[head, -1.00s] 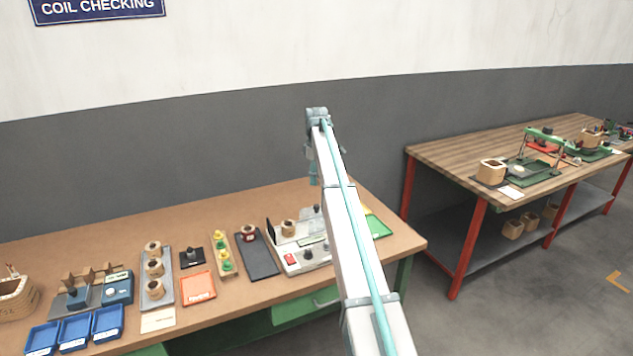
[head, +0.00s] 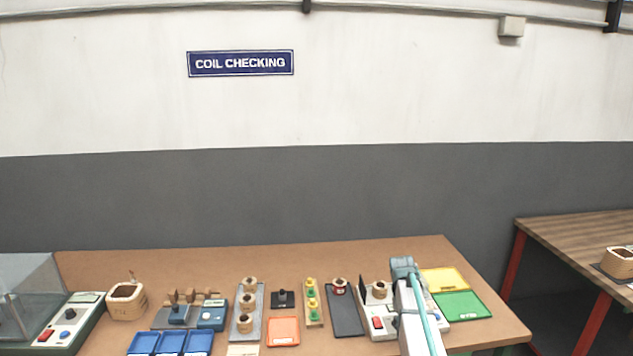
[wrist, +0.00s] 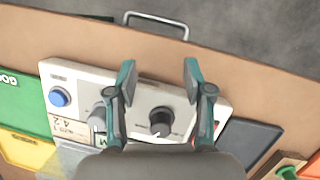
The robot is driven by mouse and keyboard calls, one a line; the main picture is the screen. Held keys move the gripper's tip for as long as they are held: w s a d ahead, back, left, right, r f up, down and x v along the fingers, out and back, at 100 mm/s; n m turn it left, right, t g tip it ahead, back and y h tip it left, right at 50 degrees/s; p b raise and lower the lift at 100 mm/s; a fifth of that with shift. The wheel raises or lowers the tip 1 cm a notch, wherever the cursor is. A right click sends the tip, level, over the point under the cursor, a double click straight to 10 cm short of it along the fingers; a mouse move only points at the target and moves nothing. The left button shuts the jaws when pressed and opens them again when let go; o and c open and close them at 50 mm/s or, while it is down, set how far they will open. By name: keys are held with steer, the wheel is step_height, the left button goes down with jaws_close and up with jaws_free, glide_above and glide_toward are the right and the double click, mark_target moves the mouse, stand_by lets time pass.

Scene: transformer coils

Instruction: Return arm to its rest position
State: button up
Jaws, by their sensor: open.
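My gripper (wrist: 158,80) is open and empty in the wrist view, its two teal fingers spread above a white tester box (wrist: 75,80). The box has a blue button and dark knobs; no coil shows between the fingers. In the head view my arm reaches over the right part of the bench, in front of the white tester (head: 378,322). The fingers are hidden there.
A green tray (head: 463,305) and a yellow tray (head: 444,280) lie right of my arm. A dark tray (head: 345,315), an orange tray (head: 283,331) and blue bins (head: 172,342) lie left. A second table (head: 575,240) stands at the right.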

steer(key=s+a+f+m+g+b, duration=0.1)
steer(key=s+a+f, duration=0.1)
steer(key=s+f, duration=0.75)
steer(key=s+a+f+m+g, duration=0.1)
steer(key=s+a+f, duration=0.2)
steer(key=s+f, duration=0.65)
steer(key=s+a+f+b, duration=0.1)
steer(key=s+f, duration=0.4)
steer(key=s, duration=0.7)
steer(key=s+a+f+m+g+y+b, duration=0.1)
steer(key=s+a+f, duration=0.2)
steer(key=s, duration=0.9)
steer(key=s+a+f+m+g+y, duration=0.1)
steer(key=s+a+f, duration=0.2)
steer(key=s+f, duration=0.4)
steer(key=s, duration=0.5)
steer(key=shift+s+f+b, duration=0.15)
steer(key=shift+f+b, duration=0.15)
steer(key=shift+b, duration=0.1)
